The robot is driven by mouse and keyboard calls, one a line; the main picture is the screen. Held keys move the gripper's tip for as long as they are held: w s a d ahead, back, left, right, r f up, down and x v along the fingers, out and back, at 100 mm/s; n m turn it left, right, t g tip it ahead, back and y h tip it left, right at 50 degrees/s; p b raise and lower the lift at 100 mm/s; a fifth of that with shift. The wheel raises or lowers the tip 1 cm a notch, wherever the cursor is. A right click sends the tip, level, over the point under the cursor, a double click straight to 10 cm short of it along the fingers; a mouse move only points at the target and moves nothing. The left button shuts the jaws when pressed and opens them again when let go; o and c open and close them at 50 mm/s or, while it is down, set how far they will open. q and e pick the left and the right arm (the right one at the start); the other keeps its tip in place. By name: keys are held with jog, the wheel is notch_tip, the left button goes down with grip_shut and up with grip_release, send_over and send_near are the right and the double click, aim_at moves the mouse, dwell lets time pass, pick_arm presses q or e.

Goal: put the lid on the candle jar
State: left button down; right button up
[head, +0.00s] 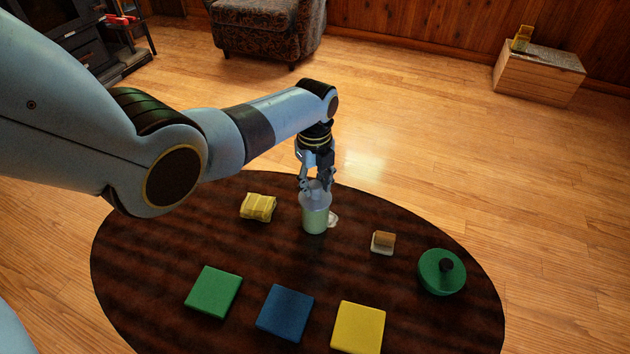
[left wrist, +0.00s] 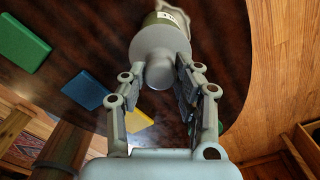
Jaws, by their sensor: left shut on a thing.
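The candle jar (head: 314,222) is pale green and stands upright near the far edge of the dark oval table. The grey lid (head: 315,201) is at the jar's mouth, roughly in line with it; I cannot tell whether it is fully seated. My left gripper (head: 316,187) comes down from above and is shut on the lid's knob. In the left wrist view the fingers (left wrist: 160,76) flank the knob, the round lid (left wrist: 158,42) lies beyond, and part of the jar (left wrist: 166,18) shows past its rim. My right gripper is not in view.
On the table (head: 140,250) are a folded yellow cloth (head: 258,207), a small white item (head: 333,219) beside the jar, a sponge-like block on a white dish (head: 383,243), a green round lidded object (head: 441,272), and green (head: 213,291), blue (head: 285,312) and yellow (head: 358,327) squares.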

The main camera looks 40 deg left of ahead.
pick_arm(q)
jog(key=shift+f, duration=0.3)
dwell(0.5)
jog(key=shift+c, duration=1.6)
grip_release()
jog(key=shift+r, duration=0.1)
notch_tip(320, 180, up, 7)
jog(key=p, duration=0.6)
jog(key=shift+p, duration=0.35)
